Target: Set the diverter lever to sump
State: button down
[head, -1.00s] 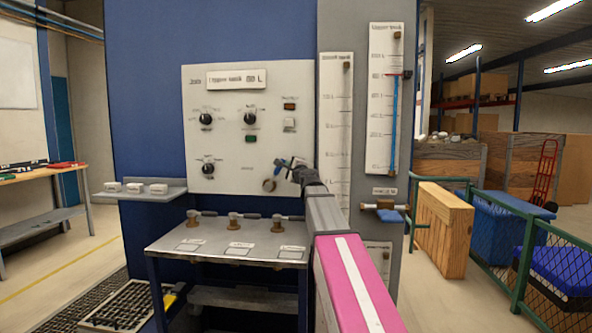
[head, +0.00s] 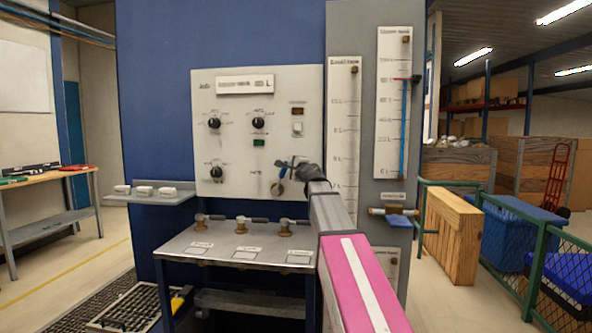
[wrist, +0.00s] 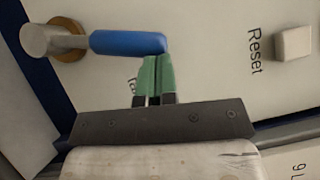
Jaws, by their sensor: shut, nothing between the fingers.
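The diverter lever has a blue handle (wrist: 128,42) on a round metal hub with a brass ring (wrist: 50,40), at the lower right of the light panel. In the head view the blue handle (head: 284,167) points up and slightly right from its hub (head: 277,188). My gripper (wrist: 157,58) has green fingertips, shut together and empty. They lie against or very close to the right side of the handle near its free end; I cannot tell if they touch. A label beside the lever is mostly hidden by the fingers. In the head view my gripper (head: 298,165) is small and partly hidden by my wrist.
A white Reset button (wrist: 293,42) sits above the lever. The panel (head: 235,130) also carries several black knobs. A metal shelf (head: 225,240) with three valves stands below. Tall gauges stand right of the panel, with a blue-handled valve (head: 398,220) beneath them.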

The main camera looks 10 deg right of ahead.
jog(key=w+a+r+n+g+h, duration=0.1)
jog(key=w+a+n+g+h, duration=0.1)
jog(key=a+n, duration=0.4)
jog(key=shift+w+a+r+n+g, duration=0.35)
jog(key=shift+w+a+g, duration=0.65)
jog(key=shift+a, duration=1.85)
jog(key=shift+a+f, duration=0.1)
jog(key=shift+a, duration=0.05)
jog(key=shift+s, duration=0.1)
jog(key=w+d+r+v, duration=0.1)
jog(key=r+v, duration=0.1)
jog(key=v, duration=1.1)
jog(key=shift+d+r+h, duration=0.25)
jog(key=shift+r+h, duration=0.05)
jog(key=shift+h, duration=0.1)
jog(key=shift+w, duration=0.1)
